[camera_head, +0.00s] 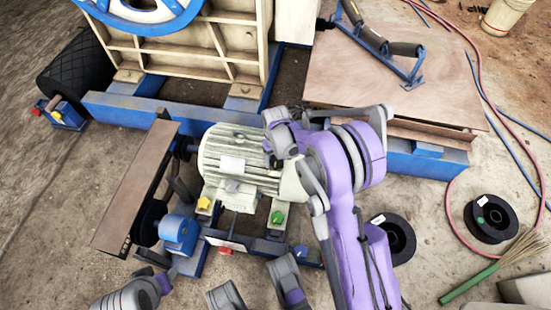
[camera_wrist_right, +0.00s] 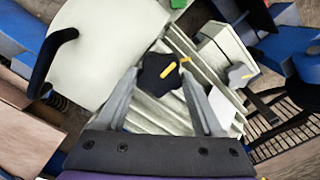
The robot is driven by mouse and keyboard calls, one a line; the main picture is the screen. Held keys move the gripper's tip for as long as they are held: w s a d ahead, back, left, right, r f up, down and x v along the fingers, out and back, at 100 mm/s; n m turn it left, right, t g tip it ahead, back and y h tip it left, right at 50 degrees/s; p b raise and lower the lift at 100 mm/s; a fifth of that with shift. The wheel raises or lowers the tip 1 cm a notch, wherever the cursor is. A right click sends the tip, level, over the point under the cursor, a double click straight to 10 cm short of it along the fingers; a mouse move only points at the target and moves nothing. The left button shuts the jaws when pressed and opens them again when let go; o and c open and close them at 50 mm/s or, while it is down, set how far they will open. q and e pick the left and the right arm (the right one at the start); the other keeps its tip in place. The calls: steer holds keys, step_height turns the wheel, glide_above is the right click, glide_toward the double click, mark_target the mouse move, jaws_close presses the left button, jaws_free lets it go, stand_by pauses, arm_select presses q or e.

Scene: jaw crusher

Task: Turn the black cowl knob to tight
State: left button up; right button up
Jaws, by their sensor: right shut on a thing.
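The black cowl knob (camera_wrist_right: 160,72), a lobed knob with a yellow mark, sits beside the pale motor cowl (camera_wrist_right: 105,45) in the right wrist view. My right gripper (camera_wrist_right: 161,76) is shut on it, one finger on each side. In the head view my right gripper (camera_head: 270,152) is at the cowl end of the ribbed cream motor (camera_head: 225,150); there the black knob is hidden by my wrist. The yellow mark points up to the right in the wrist view. I cannot read any tight marking. My left gripper is not clearly visible.
Yellow (camera_head: 203,203), green (camera_head: 278,217) and red (camera_head: 226,250) knobs are around the motor base. A belt guard (camera_head: 135,190) stands left; cable spools (camera_head: 490,217) lie right.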

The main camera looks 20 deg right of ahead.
mark_target(276, 161)
steer(key=m, duration=0.6)
stand_by(0.6)
steer(key=o, duration=1.4)
steer(key=shift+r, duration=0.1)
step_height(276, 161, up, 11)
steer(key=p, duration=0.2)
steer(key=shift+p, duration=0.35)
